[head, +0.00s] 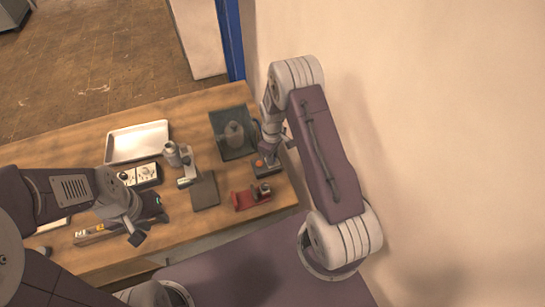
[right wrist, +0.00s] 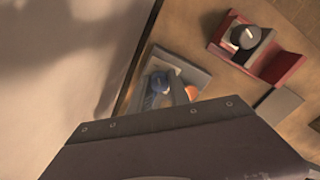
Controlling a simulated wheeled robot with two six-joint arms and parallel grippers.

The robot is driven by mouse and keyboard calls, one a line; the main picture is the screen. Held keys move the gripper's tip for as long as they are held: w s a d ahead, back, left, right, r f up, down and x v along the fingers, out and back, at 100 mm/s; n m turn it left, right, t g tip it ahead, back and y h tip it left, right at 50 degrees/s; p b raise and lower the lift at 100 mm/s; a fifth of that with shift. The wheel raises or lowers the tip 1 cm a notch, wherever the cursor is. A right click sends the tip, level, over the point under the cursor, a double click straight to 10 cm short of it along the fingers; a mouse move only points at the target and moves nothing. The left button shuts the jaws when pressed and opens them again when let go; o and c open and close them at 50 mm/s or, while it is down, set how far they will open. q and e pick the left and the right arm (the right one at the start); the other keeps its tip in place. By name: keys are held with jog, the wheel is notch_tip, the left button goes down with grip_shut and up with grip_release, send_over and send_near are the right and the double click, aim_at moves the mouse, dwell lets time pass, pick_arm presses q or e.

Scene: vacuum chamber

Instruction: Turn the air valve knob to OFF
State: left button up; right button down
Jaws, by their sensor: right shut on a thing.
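A small grey box (head: 266,168) stands near the right edge of the table, with an orange round part (head: 258,163) on top. In the right wrist view the box (right wrist: 196,72) also carries a dark blue knob (right wrist: 158,82) beside the orange part (right wrist: 191,92). My right gripper (head: 268,152) reaches down onto this box and is shut on the blue knob, which looks like the air valve knob. Its fingers are mostly hidden by the gripper body. No OFF mark can be read. My left gripper (head: 150,228) is open and empty over the table's front left.
A red holder with a black round part (head: 252,196) stands just in front of the box. A dark tray with a glass dome (head: 234,135) is behind it. A metal cylinder (head: 173,154), a dark flat plate (head: 205,190) and a white tray (head: 137,142) lie further left. A wall rises at right.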

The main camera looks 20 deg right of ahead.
jog(key=shift+w+n, duration=0.1)
jog(key=shift+n, duration=0.6)
jog(key=c, duration=1.2)
grip_release()
notch_tip(320, 180, up, 9)
jog(key=shift+r+b, duration=0.1)
jog(key=shift+b, duration=1)
